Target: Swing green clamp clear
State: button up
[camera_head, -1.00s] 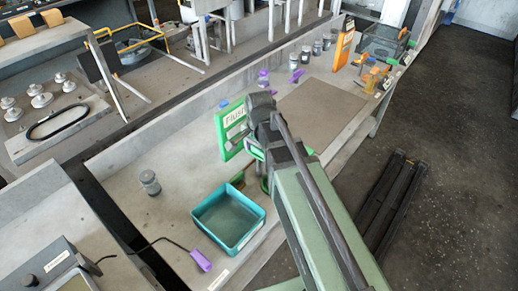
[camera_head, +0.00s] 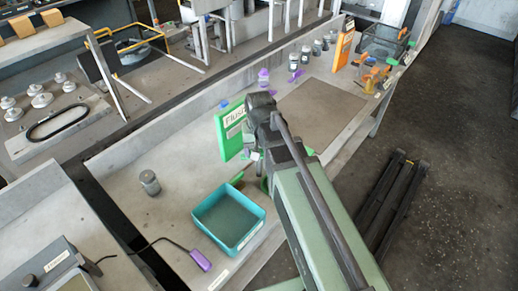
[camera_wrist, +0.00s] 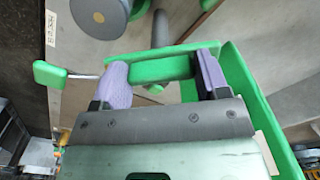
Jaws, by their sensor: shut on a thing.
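The green clamp (camera_wrist: 160,69) shows in the wrist view as a green bar with a thin metal rod and a green knob (camera_wrist: 52,74) at left. My gripper (camera_wrist: 164,78) has purple-padded fingers shut on the green bar, one finger at each side. A dark grey cylinder stands just beyond the bar. In the head view my gripper is mostly hidden behind my wrist and arm, beside the green "Fluss" panel (camera_head: 233,130). A small part of green shows under my wrist there, but I cannot tell which part it is.
A teal open bin (camera_head: 229,218) stands on the bench in front of my arm, with a grey jar (camera_head: 149,182) to its left. A purple-handled tool (camera_head: 200,260) lies at the front. A brown mat (camera_head: 320,113) and several jars are farther back.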

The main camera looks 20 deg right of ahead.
jog(key=n, duration=0.4)
jog(key=shift+n, duration=2.2)
jog(key=o, duration=0.9)
jog(key=shift+o, duration=0.2)
notch_tip(320, 180, up, 11)
jog(key=p, duration=1)
jog(key=shift+p, duration=0.4)
jog(key=shift+f, duration=0.1)
